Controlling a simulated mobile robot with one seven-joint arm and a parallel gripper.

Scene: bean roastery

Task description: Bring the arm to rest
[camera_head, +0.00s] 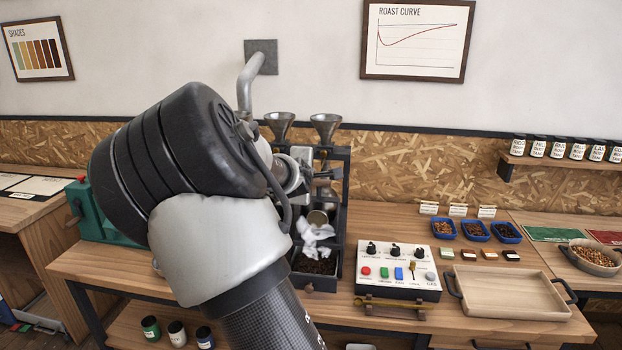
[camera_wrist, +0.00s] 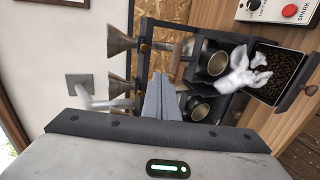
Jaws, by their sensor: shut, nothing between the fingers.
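In the wrist view my gripper (camera_wrist: 160,98) points at the roaster; its grey fingers are together with nothing between them. My arm fills the left-middle of the head view, bent and raised in front of the roaster (camera_head: 338,200). It hides the roaster's left part, and I cannot make out the fingers in that view. The roaster also shows in the wrist view, with metal funnels (camera_wrist: 119,42), round dark openings and a drawer of dark beans (camera_wrist: 282,70). I cannot tell from the pictures whether the gripper touches the roaster.
A bent metal pipe (camera_head: 247,82) rises to a wall plate. White crumpled matter (camera_head: 314,234) hangs over the bean drawer. Right of it stand a control panel (camera_head: 398,267), blue bean trays (camera_head: 475,231) and an empty wooden tray (camera_head: 515,309). A green device (camera_head: 92,222) stands left of my arm.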

